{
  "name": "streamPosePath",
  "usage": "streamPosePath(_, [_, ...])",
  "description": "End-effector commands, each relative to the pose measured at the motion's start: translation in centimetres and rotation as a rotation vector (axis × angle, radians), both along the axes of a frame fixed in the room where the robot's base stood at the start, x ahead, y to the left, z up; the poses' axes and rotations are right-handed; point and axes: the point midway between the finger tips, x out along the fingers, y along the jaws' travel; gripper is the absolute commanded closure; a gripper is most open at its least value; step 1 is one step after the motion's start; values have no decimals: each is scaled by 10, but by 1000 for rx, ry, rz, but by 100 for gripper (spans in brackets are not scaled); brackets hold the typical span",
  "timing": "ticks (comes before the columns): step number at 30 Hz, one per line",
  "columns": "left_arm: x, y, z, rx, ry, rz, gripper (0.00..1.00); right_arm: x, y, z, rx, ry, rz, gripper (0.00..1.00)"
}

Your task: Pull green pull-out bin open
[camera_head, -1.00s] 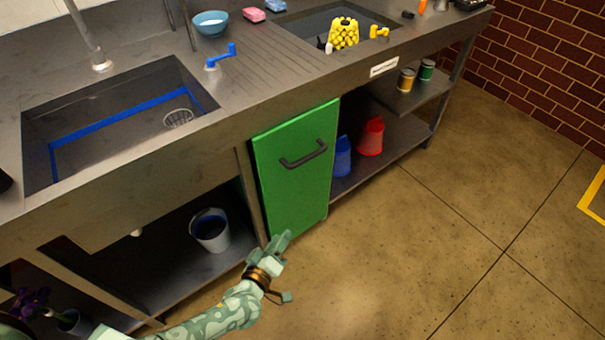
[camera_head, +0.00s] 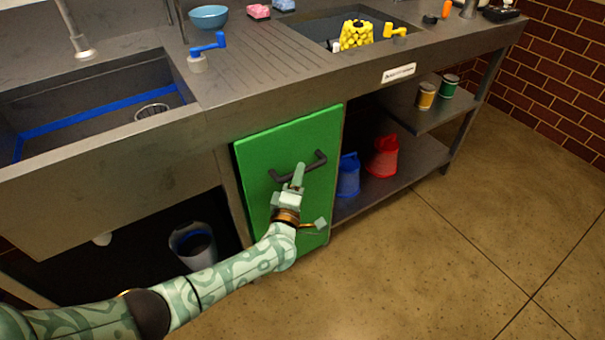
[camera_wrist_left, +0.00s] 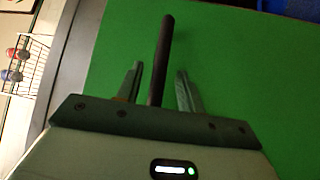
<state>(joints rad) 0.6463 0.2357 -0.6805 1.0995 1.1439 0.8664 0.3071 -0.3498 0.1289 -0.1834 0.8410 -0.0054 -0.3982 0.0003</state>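The green pull-out bin (camera_head: 262,160) shows its flat front panel under the counter in the head view, with no clear gap along its top edge. Its dark bar handle (camera_head: 317,163) sits on the upper part of the panel. My left gripper (camera_head: 298,172) is at the handle, near the bar's middle. In the left wrist view, the handle (camera_wrist_left: 165,45) runs between the two spread fingers of my left gripper (camera_wrist_left: 160,72), with green panel (camera_wrist_left: 245,80) behind. Space shows between the bar and both fingers. My right gripper is not in view.
A grey bucket (camera_head: 192,245) stands on the low shelf left of the bin. A blue jug (camera_head: 348,176) and a red jug (camera_head: 383,158) stand on the shelf to the right. The counter edge overhangs the bin. The floor (camera_head: 420,260) in front is clear.

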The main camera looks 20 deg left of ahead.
Motion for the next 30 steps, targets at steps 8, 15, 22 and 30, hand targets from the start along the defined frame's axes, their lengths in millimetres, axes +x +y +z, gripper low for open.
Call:
streamPosePath(8, [23, 3, 2, 0, 1, 0, 62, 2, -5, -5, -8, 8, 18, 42])
streamPosePath(15, [24, 3, 4, 0, 0, 0, 62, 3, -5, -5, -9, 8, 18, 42])
streamPosePath(22, [24, 3, 3, 0, 0, 0, 100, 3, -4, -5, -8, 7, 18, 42])
streamPosePath(30, [18, 6, 4, 0, 1, 0, 100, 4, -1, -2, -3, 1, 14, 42])
